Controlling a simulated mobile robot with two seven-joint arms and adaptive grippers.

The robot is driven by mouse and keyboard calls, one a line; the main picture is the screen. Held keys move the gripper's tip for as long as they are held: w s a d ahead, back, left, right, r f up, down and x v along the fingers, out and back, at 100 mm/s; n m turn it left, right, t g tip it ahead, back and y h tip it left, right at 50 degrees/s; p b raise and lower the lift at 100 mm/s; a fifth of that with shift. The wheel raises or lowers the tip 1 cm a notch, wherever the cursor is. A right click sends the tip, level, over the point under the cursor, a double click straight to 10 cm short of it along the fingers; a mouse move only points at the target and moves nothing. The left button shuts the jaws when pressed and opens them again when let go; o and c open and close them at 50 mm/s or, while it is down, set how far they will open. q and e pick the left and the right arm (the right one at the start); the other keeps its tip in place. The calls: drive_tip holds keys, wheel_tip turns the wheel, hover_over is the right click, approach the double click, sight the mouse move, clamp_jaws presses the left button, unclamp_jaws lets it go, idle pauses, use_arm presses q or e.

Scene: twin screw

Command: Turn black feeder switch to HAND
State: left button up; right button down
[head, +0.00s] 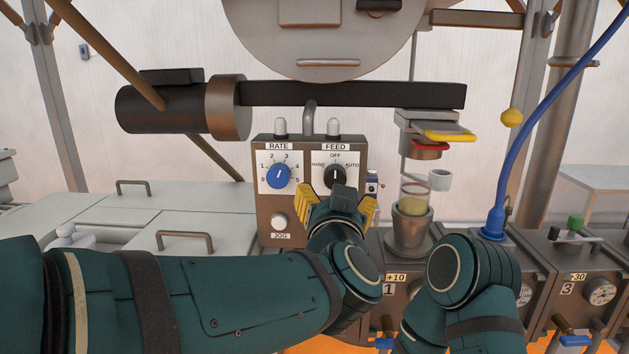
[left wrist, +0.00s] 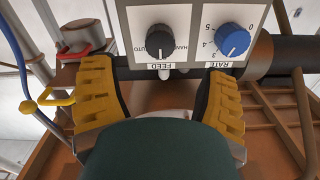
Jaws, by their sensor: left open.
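The black FEED switch (head: 335,176) is a round knob on the right of a brown control box (head: 262,210). HAND is printed on its left, OFF above and AUTO on its right. Its white mark appears to point up to OFF. The knob also shows upside down in the left wrist view (left wrist: 160,39). My left gripper (head: 337,194) is open and empty in front of the box, just below the knob. Its yellow-padded fingers (left wrist: 160,88) are spread apart, with the knob beyond them and not touched. My right arm shows at lower right, but its gripper is not visible.
The blue RATE knob (head: 278,175) is left of the FEED switch, with the JOG button (head: 279,221) below it. A clear cup (head: 414,197) on a metal stand is close on the right. A blue hose (head: 520,125) and gauge units stand further right.

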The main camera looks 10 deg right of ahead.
sight(334, 180)
use_arm(q)
drive_tip(key=x, duration=0.9)
drive_tip(key=shift+w+f, duration=0.1)
drive_tip(key=shift+w, duration=0.05)
drive_tip(key=c, duration=1.2)
